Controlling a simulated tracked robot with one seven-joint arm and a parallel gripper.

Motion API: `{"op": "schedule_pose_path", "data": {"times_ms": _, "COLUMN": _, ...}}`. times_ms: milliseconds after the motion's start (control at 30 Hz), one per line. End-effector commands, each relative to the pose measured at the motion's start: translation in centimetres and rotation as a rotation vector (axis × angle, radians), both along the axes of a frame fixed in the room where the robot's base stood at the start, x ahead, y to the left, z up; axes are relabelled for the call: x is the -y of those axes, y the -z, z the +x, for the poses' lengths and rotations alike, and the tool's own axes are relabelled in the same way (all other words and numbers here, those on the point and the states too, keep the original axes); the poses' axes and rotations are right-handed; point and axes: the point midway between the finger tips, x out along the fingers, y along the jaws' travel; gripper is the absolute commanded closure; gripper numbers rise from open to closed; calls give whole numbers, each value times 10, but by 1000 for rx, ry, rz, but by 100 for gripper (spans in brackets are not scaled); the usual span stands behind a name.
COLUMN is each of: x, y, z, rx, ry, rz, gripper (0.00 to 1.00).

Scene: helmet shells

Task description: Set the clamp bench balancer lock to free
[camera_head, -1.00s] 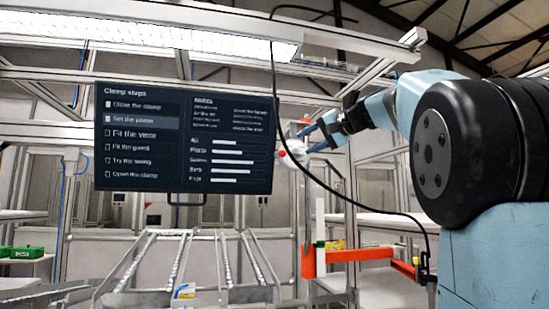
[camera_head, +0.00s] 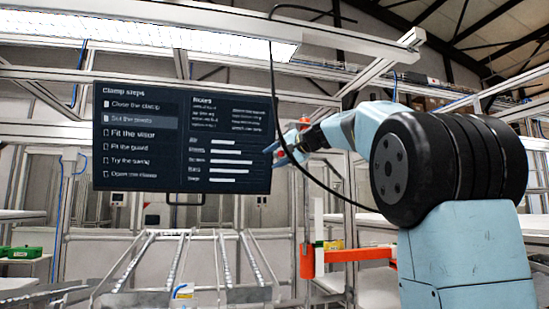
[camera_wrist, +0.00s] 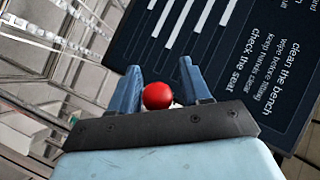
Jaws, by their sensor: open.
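A red ball knob (camera_wrist: 158,95) shows in the wrist view, between the two blue fingers of my gripper (camera_wrist: 159,68). It is likely the balancer lock's knob, but its label and lock setting cannot be read. The fingers stand apart on either side of the knob; a gap shows, and I cannot tell whether either touches it. In the head view my gripper (camera_head: 272,151) is at the right edge of the dark screen, by the hanging black cable. The balancer's body is mostly hidden there behind my gripper and wrist.
A dark screen (camera_head: 185,140) listing clamp steps hangs left of my gripper, with "Set the" something highlighted. A black cable (camera_head: 273,90) hangs close by. An orange bracket (camera_head: 345,255) stands below right. Metal rails (camera_head: 170,260) lie low in front.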

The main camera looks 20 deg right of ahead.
Motion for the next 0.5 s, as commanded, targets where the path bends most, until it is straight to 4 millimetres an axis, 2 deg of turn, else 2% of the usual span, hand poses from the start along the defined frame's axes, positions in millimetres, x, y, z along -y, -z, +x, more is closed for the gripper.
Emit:
{"op": "schedule_pose_path", "data": {"times_ms": 267, "x": -1, "y": 0, "z": 1, "rx": 0, "ry": 0, "rz": 0, "gripper": 52}}
{"op": "schedule_pose_path", "data": {"times_ms": 500, "x": -1, "y": 0, "z": 1, "rx": 0, "ry": 0, "rz": 0, "gripper": 75}}
